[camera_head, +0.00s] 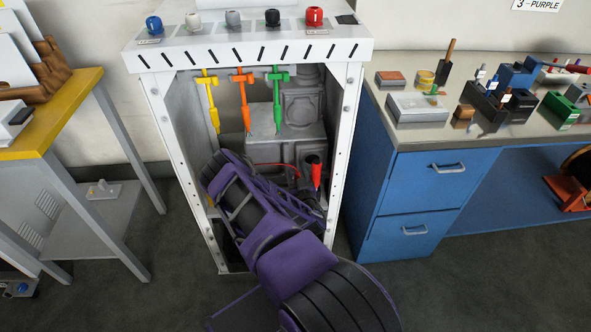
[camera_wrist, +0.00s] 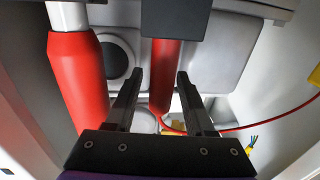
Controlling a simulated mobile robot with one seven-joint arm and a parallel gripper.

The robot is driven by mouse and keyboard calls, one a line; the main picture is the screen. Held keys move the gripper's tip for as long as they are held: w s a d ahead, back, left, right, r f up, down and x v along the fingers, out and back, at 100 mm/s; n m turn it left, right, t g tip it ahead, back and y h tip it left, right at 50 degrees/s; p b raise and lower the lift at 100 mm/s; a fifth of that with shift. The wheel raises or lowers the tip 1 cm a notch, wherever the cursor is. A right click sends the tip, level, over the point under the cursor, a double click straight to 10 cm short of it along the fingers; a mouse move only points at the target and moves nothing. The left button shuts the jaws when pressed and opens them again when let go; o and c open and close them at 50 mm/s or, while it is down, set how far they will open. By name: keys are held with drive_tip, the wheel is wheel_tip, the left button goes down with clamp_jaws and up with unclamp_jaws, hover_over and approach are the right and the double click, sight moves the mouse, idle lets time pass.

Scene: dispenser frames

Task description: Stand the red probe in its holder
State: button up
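In the head view, a red piece with a dark upper end (camera_head: 316,174) is low on the right inside the open white cabinet, with a thin red cable (camera_head: 283,166) beside it. The wrist view shows two red pieces: a thick one with a pale end (camera_wrist: 78,80) at left, and a narrower one (camera_wrist: 161,85) under a dark block (camera_wrist: 175,18). I cannot tell which is the probe's body. My gripper (camera_wrist: 160,82) is open. The narrower piece shows between its fingers, with a gap at the left finger; contact at the right is unclear. The head view hides my fingertips.
Yellow (camera_head: 210,98), orange (camera_head: 242,100) and green (camera_head: 277,98) probes hang below the cabinet's top panel. The cabinet's side walls (camera_head: 343,140) flank my purple arm closely. A blue drawer bench (camera_head: 425,190) stands at right and a yellow-edged table (camera_head: 55,115) at left.

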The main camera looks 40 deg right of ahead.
drive_tip(key=shift+r, duration=0.25)
drive_tip(key=v, duration=1.2)
drive_tip(key=shift+p, duration=0.35)
